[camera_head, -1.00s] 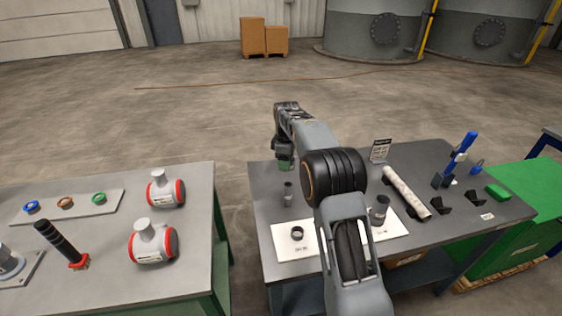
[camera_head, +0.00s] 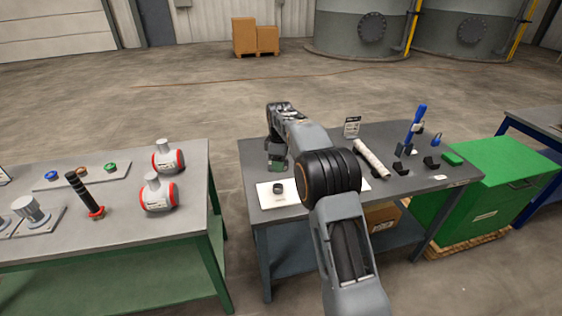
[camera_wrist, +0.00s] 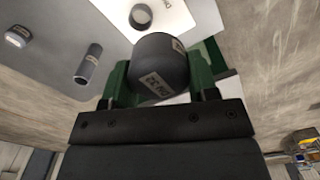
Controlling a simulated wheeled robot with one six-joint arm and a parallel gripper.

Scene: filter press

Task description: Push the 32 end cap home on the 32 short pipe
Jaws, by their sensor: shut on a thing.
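My gripper (camera_head: 277,163) is over the left part of the right-hand table, behind the white sheet. In the wrist view its green fingers (camera_wrist: 160,85) are shut on a dark grey cylindrical cap (camera_wrist: 160,62) with a pale label reading 32. The cap's far end is turned away. A slim grey tube (camera_wrist: 88,65), probably the short pipe, shows to the left of the cap, apart from it. I cannot see what lies under the held cap. In the head view the tube is hidden.
A dark ring-like part (camera_head: 278,188) sits on the white sheet (camera_head: 266,199); it also shows in the wrist view (camera_wrist: 140,16). Another grey part (camera_wrist: 18,37) stands at the upper left there. A pale roll (camera_head: 371,158) and blue tool (camera_head: 416,125) are to the right.

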